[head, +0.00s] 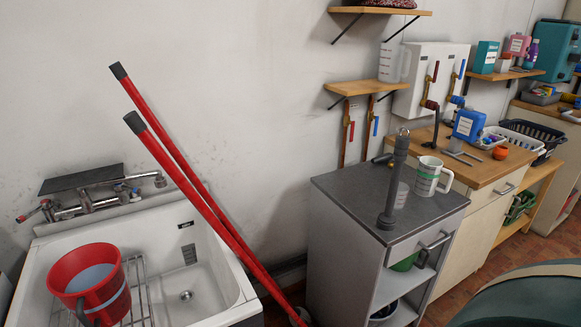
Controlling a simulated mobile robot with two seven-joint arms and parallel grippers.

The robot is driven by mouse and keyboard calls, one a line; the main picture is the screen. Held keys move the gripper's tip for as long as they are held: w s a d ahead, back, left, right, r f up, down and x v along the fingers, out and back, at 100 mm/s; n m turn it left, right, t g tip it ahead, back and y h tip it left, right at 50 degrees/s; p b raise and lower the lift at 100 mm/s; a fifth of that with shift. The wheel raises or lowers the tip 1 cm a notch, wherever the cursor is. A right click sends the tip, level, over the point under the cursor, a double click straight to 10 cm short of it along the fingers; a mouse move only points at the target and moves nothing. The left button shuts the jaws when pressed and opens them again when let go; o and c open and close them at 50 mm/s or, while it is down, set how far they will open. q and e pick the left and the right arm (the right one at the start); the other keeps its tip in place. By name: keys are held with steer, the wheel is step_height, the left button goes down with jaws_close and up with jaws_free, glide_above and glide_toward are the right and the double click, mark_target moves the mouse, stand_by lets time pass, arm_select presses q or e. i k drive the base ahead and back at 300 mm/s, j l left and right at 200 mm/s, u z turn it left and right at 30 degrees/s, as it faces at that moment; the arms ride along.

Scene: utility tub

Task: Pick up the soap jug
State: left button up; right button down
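No object is clearly readable as the soap jug; a few containers could be it. A pink jug with a white label (517,44) stands on the upper right shelf, beside a teal box (484,57). A clear measuring jug (395,62) stands on the middle wall shelf. The labels are too small to read. Neither of my grippers is in view.
A white sink (213,262) holds a red bucket (88,279). Two red poles (187,174) lean across its right side. A grey-topped cabinet (348,193) carries a dark upright tool (394,188) and a mug (427,177). A black basket (536,137) sits right of the blue jug.

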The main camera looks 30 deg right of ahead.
mark_target(430, 169)
steer(key=z, duration=1.75)
steer(key=i+l, duration=0.8)
steer(key=i, duration=0.15)
